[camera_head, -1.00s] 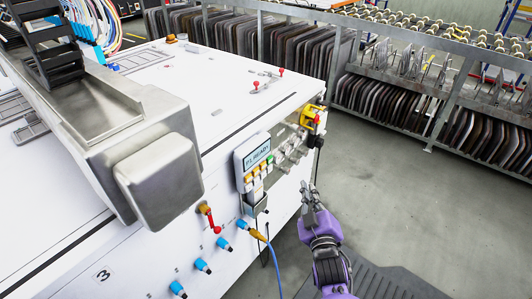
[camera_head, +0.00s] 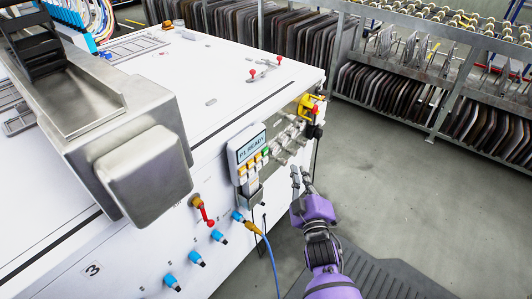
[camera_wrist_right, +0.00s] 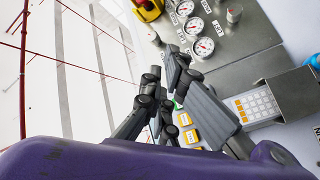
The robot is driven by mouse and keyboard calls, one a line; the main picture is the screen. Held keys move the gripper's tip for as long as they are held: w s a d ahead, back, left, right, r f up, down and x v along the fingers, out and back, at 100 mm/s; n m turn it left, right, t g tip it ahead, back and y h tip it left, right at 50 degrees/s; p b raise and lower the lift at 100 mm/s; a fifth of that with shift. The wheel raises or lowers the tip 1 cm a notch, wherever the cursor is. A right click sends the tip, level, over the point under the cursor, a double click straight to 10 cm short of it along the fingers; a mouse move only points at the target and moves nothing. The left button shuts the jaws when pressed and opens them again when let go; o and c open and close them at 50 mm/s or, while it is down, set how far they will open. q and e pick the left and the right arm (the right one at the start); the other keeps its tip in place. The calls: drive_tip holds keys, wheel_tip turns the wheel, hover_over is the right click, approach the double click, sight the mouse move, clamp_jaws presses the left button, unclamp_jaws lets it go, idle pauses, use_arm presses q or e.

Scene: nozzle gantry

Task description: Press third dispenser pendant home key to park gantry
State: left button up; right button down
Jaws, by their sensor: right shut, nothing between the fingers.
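The pendant (camera_head: 247,153) is a white box on the cabinet's front face. Its lit display (camera_head: 251,147) ends in READY; the small first characters are hard to read. Below the display are several yellow-orange keys and a green key (camera_head: 265,153). In the right wrist view, yellow keys (camera_wrist_right: 191,136) and a sliver of green show behind my fingers, which hide much of the pendant. My right gripper (camera_head: 301,177) is shut and empty, to the right of the pendant and apparently apart from it. It fills the middle of the wrist view (camera_wrist_right: 178,82). My left gripper is out of view.
The white cabinet (camera_head: 130,240), marked 3, carries a metal holder (camera_head: 251,193), a red-handled valve (camera_head: 204,211) and blue fittings (camera_head: 217,235). Pressure gauges (camera_wrist_right: 203,47) and a yellow-mounted red button (camera_wrist_right: 150,8) sit near the keys. A rack (camera_head: 430,110) stands behind; floor between is clear.

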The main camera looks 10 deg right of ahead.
sight(265, 152)
drive_tip(key=w+a+b, duration=0.3)
drive_tip(key=w+a, duration=0.1)
drive_tip(key=w, duration=0.2)
drive_tip(key=shift+a, duration=0.4)
idle(0.8)
drive_tip(key=shift+w, duration=0.1)
drive_tip(key=shift+w+a, duration=0.3)
